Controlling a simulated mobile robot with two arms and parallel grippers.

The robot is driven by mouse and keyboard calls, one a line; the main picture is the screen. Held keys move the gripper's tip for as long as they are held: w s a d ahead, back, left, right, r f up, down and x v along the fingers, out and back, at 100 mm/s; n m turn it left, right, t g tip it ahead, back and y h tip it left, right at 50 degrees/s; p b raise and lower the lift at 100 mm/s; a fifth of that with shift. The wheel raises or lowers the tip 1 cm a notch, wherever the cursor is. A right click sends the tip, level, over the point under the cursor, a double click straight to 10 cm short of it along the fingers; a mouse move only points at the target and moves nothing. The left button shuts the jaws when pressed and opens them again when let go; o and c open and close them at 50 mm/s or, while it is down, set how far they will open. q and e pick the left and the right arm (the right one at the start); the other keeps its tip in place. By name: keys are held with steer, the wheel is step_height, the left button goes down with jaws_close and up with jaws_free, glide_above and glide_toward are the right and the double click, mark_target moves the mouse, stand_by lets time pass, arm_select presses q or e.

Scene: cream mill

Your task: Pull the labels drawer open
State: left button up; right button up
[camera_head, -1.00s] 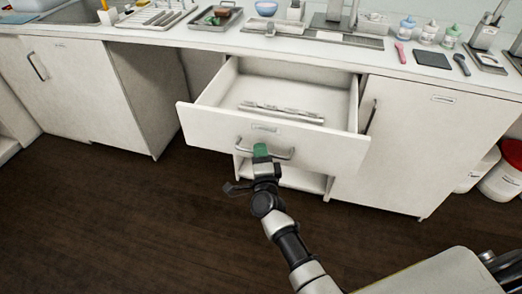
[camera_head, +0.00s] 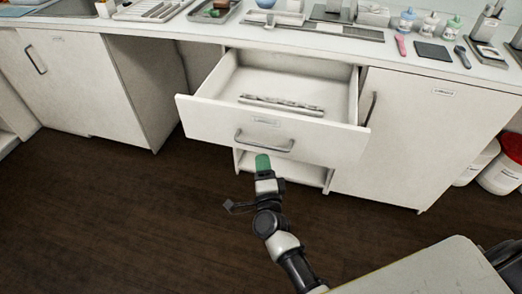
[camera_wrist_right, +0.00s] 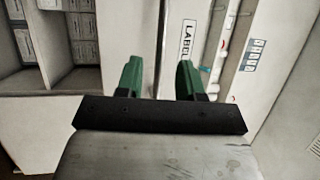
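The labels drawer (camera_head: 205,117) stands pulled well out of the white counter in the head view, with a flat metallic-looking item (camera_head: 281,105) lying inside. Its curved metal handle (camera_head: 265,147) is on the drawer front below a small label plate. In the wrist view, part of the label (camera_wrist_right: 188,42) reads "LABEL". My right gripper (camera_head: 262,158), with green fingers, is just below and in front of the handle, apparently clear of it. In the wrist view its two fingers (camera_wrist_right: 158,64) are apart with nothing held between them. My left gripper is not in view.
A closed cabinet door (camera_head: 425,130) with a vertical handle is right of the drawer. An open shelf (camera_head: 300,172) is underneath. The countertop (camera_head: 290,40) holds bottles, trays and tools. White tubs with red (camera_head: 503,172) stand on the floor at right. The dark floor in front is clear.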

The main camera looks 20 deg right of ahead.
steer(key=v, duration=0.4)
stand_by(0.4)
steer(key=s+a+f+n+g+y+p, duration=0.15)
steer(key=s+f+n+g+y, duration=0.35)
steer(key=f, duration=0.6)
steer(key=s+a+f+n+g+y+p, duration=0.1)
steer(key=s+f+n+g+p, duration=0.2)
steer(key=s+f+n, duration=0.65)
steer(key=s+d+f+n+g+p, duration=0.1)
steer(key=s+d+f+n+g, duration=0.1)
steer(key=s+f, duration=0.3)
steer(key=s+d+f+n+g+h+p, duration=0.1)
steer(key=s+d+f+n+g, duration=0.2)
steer(key=s, duration=0.9)
steer(key=s+d+f+n+g+h+p, duration=0.1)
steer(key=s+d+f+n+g, duration=0.1)
steer(key=s+d+f+g, duration=0.3)
steer(key=s+f, duration=0.2)
steer(key=s, duration=0.2)
steer(key=shift+s+d+f+g, duration=0.15)
steer(key=shift+d+f+g, duration=0.1)
steer(key=shift+f+g, duration=0.05)
